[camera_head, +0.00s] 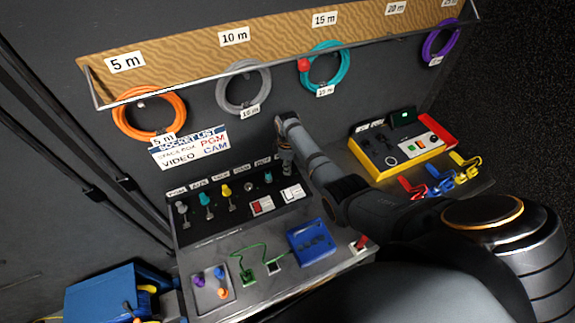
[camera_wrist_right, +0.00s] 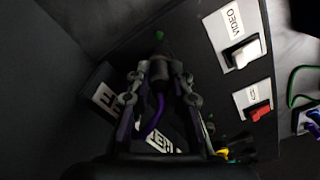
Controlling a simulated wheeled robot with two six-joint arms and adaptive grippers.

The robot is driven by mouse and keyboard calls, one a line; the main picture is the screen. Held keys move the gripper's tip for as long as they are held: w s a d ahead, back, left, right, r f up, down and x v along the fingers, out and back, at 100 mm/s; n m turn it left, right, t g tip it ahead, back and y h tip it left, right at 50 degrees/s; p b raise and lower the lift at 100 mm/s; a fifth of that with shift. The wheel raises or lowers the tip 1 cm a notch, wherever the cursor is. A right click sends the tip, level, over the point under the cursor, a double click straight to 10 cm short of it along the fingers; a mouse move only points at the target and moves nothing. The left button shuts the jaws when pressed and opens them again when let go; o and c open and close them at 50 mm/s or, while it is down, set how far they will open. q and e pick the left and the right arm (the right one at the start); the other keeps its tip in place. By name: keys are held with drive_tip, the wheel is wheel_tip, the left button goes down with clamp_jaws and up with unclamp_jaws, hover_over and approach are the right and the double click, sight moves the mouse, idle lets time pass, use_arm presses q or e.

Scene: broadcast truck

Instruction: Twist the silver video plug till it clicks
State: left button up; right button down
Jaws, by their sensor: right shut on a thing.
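The silver video plug (camera_wrist_right: 159,69) shows in the right wrist view as a short grey cylinder with a purple cable (camera_wrist_right: 154,114) trailing from it. My right gripper (camera_wrist_right: 160,80) is shut on the plug, one finger on each side. The plug's front end is at the dark socket panel (camera_head: 238,211), and I cannot tell how far it is turned. In the head view my right gripper (camera_head: 286,163) is at the panel's right end, and it largely hides the plug there. My left gripper is not in view.
A white VIDEO switch (camera_wrist_right: 243,54) and a red switch (camera_wrist_right: 260,111) sit close to the gripper. Other connectors, including a yellow one (camera_head: 225,191), stand left along the panel. A blue box (camera_head: 311,242) lies on the desk. Coiled cables, such as the teal one (camera_head: 345,74), hang above.

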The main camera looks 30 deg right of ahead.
drive_tip(key=shift+m, duration=0.7)
drive_tip(key=shift+m+p, duration=0.35)
drive_tip(key=shift+m, duration=0.15)
drive_tip(key=shift+m+p, duration=0.3)
drive_tip(key=shift+m, duration=1)
drive_tip(key=c, duration=1.1)
unclamp_jaws()
drive_tip(key=shift+m, duration=0.3)
